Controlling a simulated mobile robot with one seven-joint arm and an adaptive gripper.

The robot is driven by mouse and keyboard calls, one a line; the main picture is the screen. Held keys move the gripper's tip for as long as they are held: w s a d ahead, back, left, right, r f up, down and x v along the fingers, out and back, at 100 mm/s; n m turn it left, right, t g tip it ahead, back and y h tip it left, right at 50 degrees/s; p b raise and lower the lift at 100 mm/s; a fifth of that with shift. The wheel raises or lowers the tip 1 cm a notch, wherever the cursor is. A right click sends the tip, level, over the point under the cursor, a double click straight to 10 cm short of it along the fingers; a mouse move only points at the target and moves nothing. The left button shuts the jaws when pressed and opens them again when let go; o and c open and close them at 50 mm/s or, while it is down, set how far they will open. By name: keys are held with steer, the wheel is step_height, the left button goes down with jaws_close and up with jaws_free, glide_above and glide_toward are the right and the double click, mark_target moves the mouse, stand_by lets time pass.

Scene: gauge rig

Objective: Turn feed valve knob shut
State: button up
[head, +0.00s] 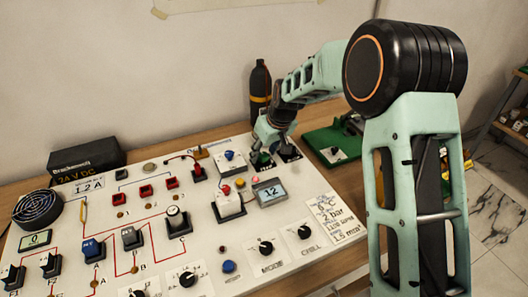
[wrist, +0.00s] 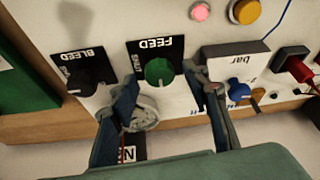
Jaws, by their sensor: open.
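The feed valve knob (wrist: 159,71) is green and round, on a black plate lettered FEED and SHUT in the wrist view. In the head view the green knob (head: 262,160) shows small, just below my gripper (head: 268,134). In the wrist view my gripper (wrist: 166,92) is open, its two fingers apart, with the knob beyond and between their tips. I see no clear contact between fingers and knob. The knob's exact pointing direction is too small to tell. A dark bleed knob (wrist: 82,80) sits on the plate lettered BLEED, left of the feed plate.
A box marked bar with a blue knob (wrist: 238,91) stands close to the right finger. A grey rounded thing (wrist: 146,114) lies by the left finger. In the head view, a dark bottle (head: 260,88) stands behind and a green tray (head: 322,140) lies right of the panel.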

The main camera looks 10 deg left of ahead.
steer(key=shift+a+f, duration=0.1)
steer(key=shift+f, duration=0.1)
steer(key=c, duration=1.2)
steer(key=shift+o, duration=0.2)
